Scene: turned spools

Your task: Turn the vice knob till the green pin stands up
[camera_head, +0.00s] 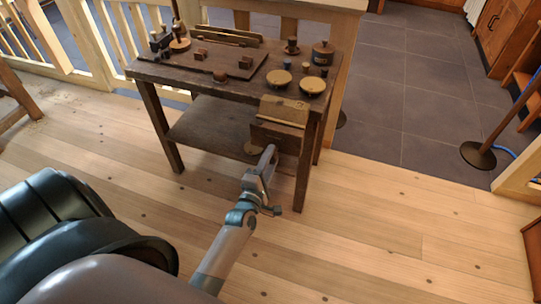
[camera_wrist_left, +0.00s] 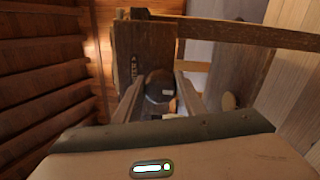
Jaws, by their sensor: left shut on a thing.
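The wooden vice (camera_head: 278,135) is fixed at the front right of a dark wooden bench. Its block also shows in the left wrist view (camera_wrist_left: 130,48), with small dark markings on its face. The round brown vice knob (camera_head: 252,148) sticks out at the front. In the left wrist view the knob (camera_wrist_left: 159,84) lies between the two fingers and bears a small pale mark. My left gripper (camera_head: 268,156) is shut on the knob. I cannot make out a green pin in either view. My right gripper is not in view.
The bench top (camera_head: 190,72) carries a dark board with small blocks, two round tan-topped pieces (camera_head: 312,85), a lidded pot (camera_head: 322,54) and other small turned things. A bench leg (camera_head: 305,170) stands right of my left gripper. The plank floor in front is clear.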

